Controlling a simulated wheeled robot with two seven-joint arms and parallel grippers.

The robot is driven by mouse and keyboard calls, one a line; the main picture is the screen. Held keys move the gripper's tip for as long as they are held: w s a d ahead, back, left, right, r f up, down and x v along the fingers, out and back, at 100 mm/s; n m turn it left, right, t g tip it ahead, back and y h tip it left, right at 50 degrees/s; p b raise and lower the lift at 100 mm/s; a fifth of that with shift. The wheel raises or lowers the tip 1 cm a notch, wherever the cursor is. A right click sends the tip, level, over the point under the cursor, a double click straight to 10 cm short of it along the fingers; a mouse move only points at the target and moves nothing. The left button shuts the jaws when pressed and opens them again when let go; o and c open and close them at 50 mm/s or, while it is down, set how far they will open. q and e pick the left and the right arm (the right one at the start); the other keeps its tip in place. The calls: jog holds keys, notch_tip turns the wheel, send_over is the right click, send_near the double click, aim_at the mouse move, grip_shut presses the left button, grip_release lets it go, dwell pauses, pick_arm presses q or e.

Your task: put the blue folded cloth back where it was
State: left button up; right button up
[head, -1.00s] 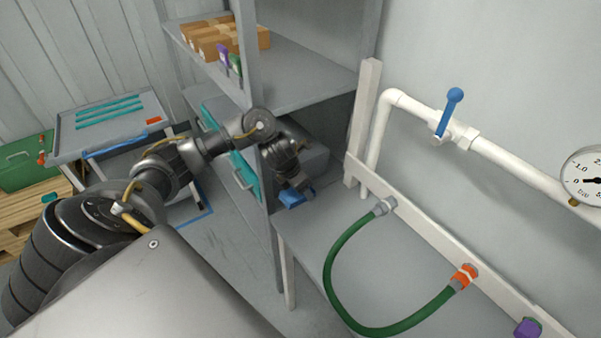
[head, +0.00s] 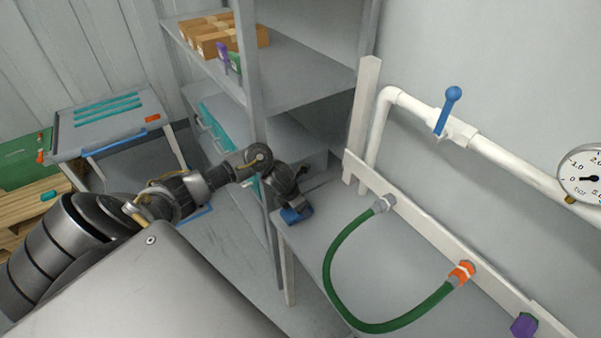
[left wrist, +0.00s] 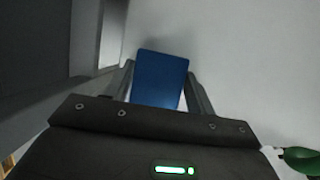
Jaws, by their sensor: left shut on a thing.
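The blue folded cloth (head: 294,216) is at the far left corner of the grey bench in the head view. My left gripper (head: 297,207) is shut on it from above. In the left wrist view the cloth (left wrist: 160,78) is a blue block between the two fingers of my left gripper (left wrist: 158,85). I cannot tell whether the cloth touches the bench top. My right gripper is in neither view.
The grey bench (head: 340,260) carries a green hose (head: 330,262) joined to its back rail. A white pipe with a blue-handled valve (head: 447,110) runs above. A shelf rack (head: 300,85) with cardboard boxes stands behind my left arm.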

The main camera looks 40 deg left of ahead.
aim_at(289, 214)
pick_arm(q)
jog(key=o, duration=1)
jog(key=shift+c, duration=0.2)
jog(key=v, duration=1.2)
jog(key=shift+b, duration=0.45)
jog(key=shift+d, duration=0.1)
